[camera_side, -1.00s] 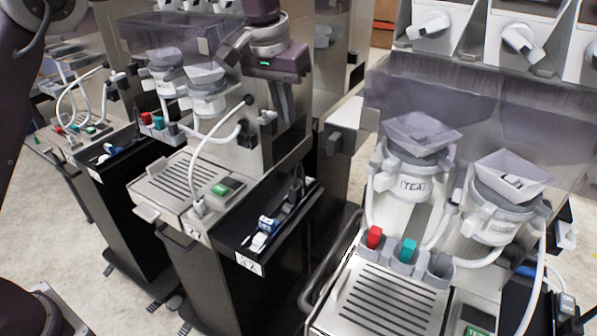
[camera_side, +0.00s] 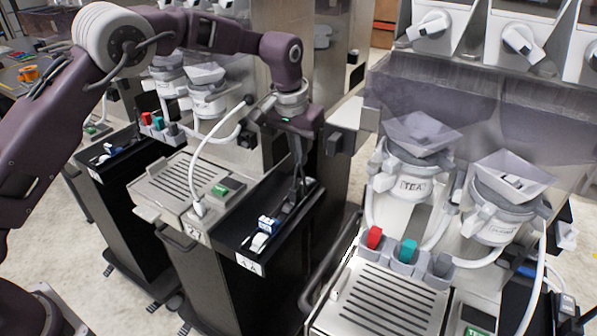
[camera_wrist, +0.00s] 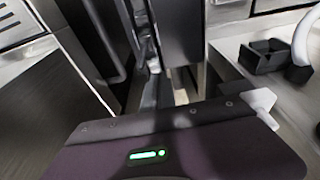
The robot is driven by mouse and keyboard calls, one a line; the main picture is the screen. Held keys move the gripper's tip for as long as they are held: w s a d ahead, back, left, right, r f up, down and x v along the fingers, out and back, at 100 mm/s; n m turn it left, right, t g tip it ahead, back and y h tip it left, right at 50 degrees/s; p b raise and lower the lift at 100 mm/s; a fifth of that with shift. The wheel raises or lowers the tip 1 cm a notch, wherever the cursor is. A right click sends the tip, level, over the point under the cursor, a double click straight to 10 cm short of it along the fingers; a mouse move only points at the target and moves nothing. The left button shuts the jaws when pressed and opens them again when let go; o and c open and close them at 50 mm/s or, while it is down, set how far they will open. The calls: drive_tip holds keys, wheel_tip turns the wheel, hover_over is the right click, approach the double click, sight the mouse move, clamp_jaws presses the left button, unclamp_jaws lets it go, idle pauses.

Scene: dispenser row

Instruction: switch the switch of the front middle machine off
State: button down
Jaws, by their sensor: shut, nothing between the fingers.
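The front middle machine (camera_side: 190,182) stands left of centre in the side view, with a slotted drip tray and a black side shelf (camera_side: 248,252). A small blue and white part (camera_side: 267,224) sits on that shelf with a white piece in front of it; it looks like the switch, but its setting is too small to read. My gripper (camera_side: 298,178) points down over the rear of the shelf, behind the blue and white part and apart from it. Its fingers are shut and empty. Contact with the dark items below cannot be told. The wrist view shows no clear switch.
A dark upright part stands on the shelf's rear under my gripper. A white hose (camera_side: 200,160) arches over the drip tray. The right machine (camera_side: 385,300) stands close by, with a dark curved handle (camera_side: 330,265) between. Another machine (camera_side: 105,150) stands to the left.

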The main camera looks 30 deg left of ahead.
sight(302, 180)
drive_tip(key=f, duration=0.5)
drive_tip(key=shift+s, duration=0.2)
drive_tip(key=shift+s+f, duration=0.25)
drive_tip(key=shift+f, duration=0.2)
drive_tip(key=shift+w, duration=0.1)
drive_tip(key=shift+w+r, duration=0.4)
drive_tip(key=shift+w, duration=0.25)
